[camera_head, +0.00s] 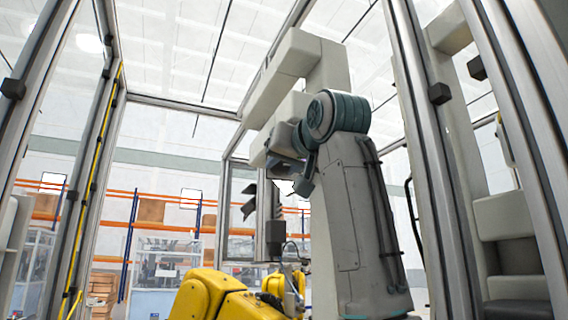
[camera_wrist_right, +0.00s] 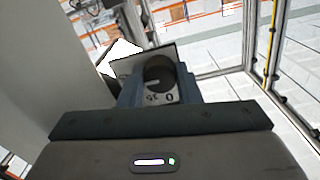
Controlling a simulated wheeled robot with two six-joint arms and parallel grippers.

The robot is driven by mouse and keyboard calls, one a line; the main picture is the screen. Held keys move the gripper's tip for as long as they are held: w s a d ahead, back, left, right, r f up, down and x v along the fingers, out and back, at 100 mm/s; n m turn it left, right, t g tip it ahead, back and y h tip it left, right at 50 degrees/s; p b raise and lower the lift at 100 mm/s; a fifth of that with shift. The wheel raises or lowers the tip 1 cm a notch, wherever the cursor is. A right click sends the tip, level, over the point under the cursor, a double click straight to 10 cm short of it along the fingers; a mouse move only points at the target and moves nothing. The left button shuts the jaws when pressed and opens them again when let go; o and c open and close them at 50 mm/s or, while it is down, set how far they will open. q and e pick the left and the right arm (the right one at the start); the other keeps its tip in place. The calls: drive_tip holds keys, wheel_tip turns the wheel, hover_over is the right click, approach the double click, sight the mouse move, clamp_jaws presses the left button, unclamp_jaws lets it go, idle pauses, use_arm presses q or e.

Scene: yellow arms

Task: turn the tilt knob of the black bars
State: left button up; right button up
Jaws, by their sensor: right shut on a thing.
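The tilt knob (camera_wrist_right: 158,73) is a dark round dial with a pale pointer mark, in the right wrist view. A light scale plate (camera_wrist_right: 168,97) with the figures 0 and 25 shows at its lower edge. My right gripper (camera_wrist_right: 160,88) is shut on the knob, with blue-grey fingers on both sides of it. In the head view dark, angular pieces (camera_head: 250,201) hang at mid-height, beside a dark upright piece (camera_head: 273,212); I cannot tell whether they are the black bars. The knob cannot be made out there. My left gripper is not in view.
A yellow robot arm (camera_head: 218,297) stands low at the front. Metal frame posts (camera_head: 420,115) rise at both sides. Orange and blue racks (camera_head: 128,233) stand far behind. A large grey-white upright (camera_head: 360,215) with a teal joint fills the middle right.

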drive_tip(key=n, duration=0.3)
drive_tip(key=shift+b, duration=0.35)
drive_tip(key=n, duration=0.2)
drive_tip(key=shift+n, duration=0.3)
drive_tip(key=n+b, duration=0.1)
drive_tip(key=n, duration=0.3)
drive_tip(key=shift+n, duration=1.2)
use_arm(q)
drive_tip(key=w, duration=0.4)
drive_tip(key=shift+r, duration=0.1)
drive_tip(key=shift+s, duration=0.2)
use_arm(e)
drive_tip(key=o, duration=1)
